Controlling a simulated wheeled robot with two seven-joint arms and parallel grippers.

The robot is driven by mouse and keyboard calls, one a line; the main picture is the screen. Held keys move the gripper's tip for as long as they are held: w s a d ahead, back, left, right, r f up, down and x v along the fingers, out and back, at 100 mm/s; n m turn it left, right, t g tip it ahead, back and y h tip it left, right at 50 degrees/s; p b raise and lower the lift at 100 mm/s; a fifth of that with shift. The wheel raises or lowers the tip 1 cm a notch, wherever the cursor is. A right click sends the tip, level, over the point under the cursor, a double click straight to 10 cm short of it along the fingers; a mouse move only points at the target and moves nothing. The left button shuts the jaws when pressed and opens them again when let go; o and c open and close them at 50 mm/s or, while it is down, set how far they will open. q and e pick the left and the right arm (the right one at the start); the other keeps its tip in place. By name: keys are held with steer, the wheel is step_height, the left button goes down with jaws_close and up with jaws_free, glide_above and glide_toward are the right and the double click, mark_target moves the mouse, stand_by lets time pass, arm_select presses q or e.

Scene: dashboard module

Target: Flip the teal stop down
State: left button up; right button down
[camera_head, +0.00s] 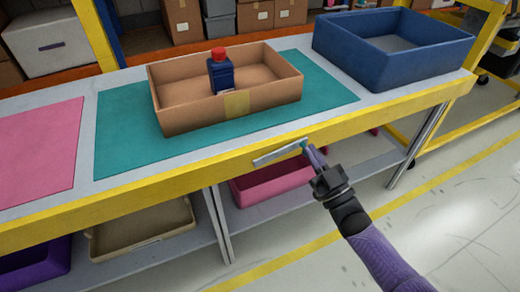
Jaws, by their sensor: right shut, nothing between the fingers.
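A thin light-grey bar (278,153) sits at the yellow front edge of the table, below the cardboard box. It slants slightly upward to the right. A small teal piece (304,145) shows at its right end, partly hidden by my right gripper; I take this to be the teal stop. My right gripper (315,153) is shut and empty, with its purple fingertips at or very close to the teal piece. I cannot tell whether they touch. My left gripper is not in view.
An open cardboard box (175,122) holding a dark blue bottle with a red cap (220,72) stands on a teal mat (120,135). A blue crate (400,62) is at the right, a pink mat (40,150) at the left. Bins, including a pink one (265,187), sit below.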

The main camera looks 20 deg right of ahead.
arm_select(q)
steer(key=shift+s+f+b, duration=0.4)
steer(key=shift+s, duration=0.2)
arm_select(e)
steer(key=m, duration=0.1)
steer(key=f+m+h, duration=0.1)
steer(key=shift+d+f+m+h, duration=0.15)
steer(key=shift+f+m+h, duration=0.15)
steer(key=shift+m, duration=0.1)
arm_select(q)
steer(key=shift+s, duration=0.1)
arm_select(e)
steer(key=shift+t, duration=0.3)
step_height(320, 180, up, 6)
steer(key=f+p, duration=0.1)
steer(key=p, duration=0.3)
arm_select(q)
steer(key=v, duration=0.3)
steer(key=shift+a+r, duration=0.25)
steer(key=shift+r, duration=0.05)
arm_select(e)
steer(key=a+v, duration=0.1)
steer(key=v, duration=1)
steer(key=shift+d+f, duration=0.2)
steer(key=shift+f, duration=0.05)
steer(key=shift+w, duration=0.1)
